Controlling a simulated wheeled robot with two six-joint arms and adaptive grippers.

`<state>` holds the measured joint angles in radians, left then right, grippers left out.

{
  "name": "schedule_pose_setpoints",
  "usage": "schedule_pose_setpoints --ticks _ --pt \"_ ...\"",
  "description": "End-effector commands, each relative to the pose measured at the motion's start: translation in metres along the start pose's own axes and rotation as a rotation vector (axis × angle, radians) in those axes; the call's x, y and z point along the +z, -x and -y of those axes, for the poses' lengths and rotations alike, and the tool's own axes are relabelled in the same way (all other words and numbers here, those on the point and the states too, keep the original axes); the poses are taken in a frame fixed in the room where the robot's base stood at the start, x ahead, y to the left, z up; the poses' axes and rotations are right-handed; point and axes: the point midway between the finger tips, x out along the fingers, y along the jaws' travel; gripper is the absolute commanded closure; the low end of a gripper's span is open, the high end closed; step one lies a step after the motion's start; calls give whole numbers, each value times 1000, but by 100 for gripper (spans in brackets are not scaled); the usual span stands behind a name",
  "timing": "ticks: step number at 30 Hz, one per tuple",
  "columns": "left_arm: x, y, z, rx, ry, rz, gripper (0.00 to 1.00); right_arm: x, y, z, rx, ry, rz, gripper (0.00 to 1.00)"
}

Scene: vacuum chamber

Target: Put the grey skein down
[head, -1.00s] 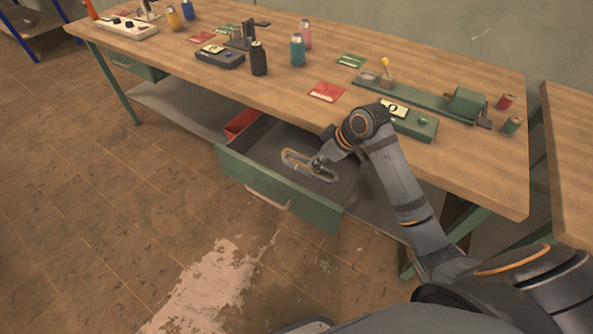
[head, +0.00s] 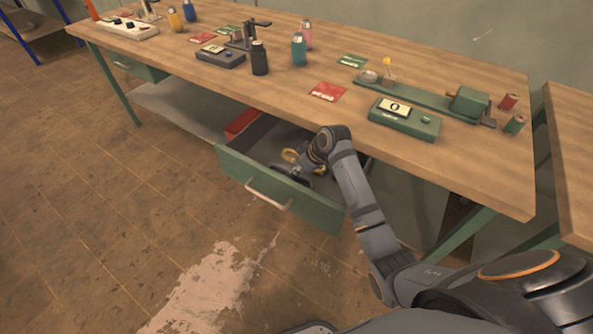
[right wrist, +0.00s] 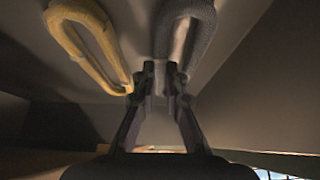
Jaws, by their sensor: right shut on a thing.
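The grey skein (right wrist: 186,28) is a long loop at the top of the right wrist view. My right gripper (right wrist: 161,80) is shut on its near end. In the head view this gripper (head: 308,171) is inside the open green-fronted drawer (head: 240,178), partly hidden by its own arm. The grey skein shows there only as a dark, unclear shape. A yellow skein (right wrist: 92,40) lies beside the grey one, to its left and apart from it. The grey skein is low over the drawer floor; I cannot tell whether it touches. My left gripper is out of view.
The bench top (head: 230,90) overhangs the drawer. On it are a red card (head: 328,92), a green device (head: 404,117), bottles and spools. The drawer walls stand close around my gripper.

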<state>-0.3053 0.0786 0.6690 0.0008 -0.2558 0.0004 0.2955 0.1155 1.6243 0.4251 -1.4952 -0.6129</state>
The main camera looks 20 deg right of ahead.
Motion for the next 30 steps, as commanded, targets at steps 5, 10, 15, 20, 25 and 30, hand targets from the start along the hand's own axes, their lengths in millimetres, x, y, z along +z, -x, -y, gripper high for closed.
schedule_pose_setpoints --ticks 5,10,15,20,25,30 --pt "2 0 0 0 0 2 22 1 -1 0 0 0 1 86" --pt "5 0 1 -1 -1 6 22 1 -1 0 0 0 0 67" --pt "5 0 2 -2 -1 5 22 1 -1 0 0 -1 1 67" --pt "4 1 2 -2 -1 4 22 0 5 -1 2 0 0 67" --pt "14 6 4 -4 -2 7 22 -1 40 -2 5 3 0 67" --pt "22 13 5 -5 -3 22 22 -1 82 -2 4 2 1 67"
